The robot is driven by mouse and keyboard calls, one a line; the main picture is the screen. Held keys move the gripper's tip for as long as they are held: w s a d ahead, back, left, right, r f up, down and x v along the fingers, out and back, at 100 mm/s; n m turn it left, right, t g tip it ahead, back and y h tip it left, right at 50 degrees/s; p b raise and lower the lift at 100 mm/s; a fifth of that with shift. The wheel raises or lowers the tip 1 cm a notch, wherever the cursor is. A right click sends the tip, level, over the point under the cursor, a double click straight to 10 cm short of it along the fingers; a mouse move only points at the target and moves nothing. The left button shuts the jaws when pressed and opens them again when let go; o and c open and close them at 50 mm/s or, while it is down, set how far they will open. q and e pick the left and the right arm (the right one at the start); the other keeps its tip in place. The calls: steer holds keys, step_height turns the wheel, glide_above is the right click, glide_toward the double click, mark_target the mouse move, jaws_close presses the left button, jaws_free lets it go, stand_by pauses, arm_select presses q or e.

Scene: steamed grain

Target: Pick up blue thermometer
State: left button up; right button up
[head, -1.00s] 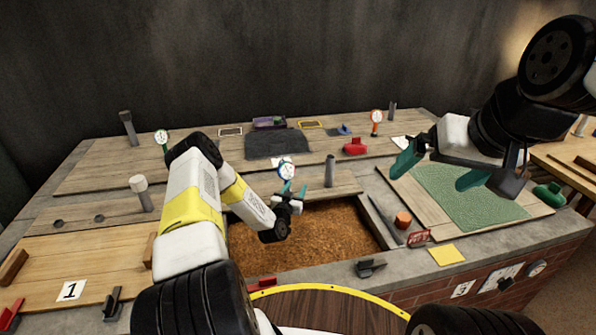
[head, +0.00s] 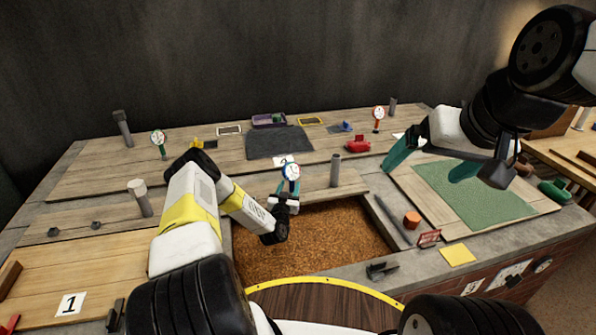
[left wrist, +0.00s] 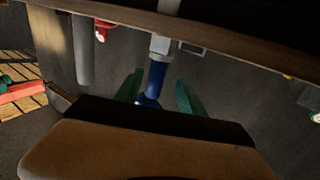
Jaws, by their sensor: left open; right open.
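The blue thermometer (head: 291,171) has a round white dial with a blue rim. It stands upright at the far edge of the grain bed in the head view. My left gripper (head: 286,190) is open at the thermometer, just below the dial. In the left wrist view, the blue stem (left wrist: 156,80) shows between the two green fingers of the left gripper (left wrist: 159,85), with a gap on each side. The stem's lower end is partly hidden there. My right gripper (head: 432,160) is open and empty, raised over the right side of the table.
A green-rimmed thermometer (head: 159,138) and a red-orange one (head: 378,114) stand farther back. A grey post (head: 335,170) stands right of the blue thermometer. The grain bed (head: 325,235) lies in front. A green mat (head: 475,200) lies on the right.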

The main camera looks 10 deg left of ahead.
arm_select(q)
steer(key=w, duration=0.2)
steer(key=w+d, duration=0.1)
steer(key=shift+w+r, duration=0.25)
steer(key=shift+w, duration=0.65)
jaws_close()
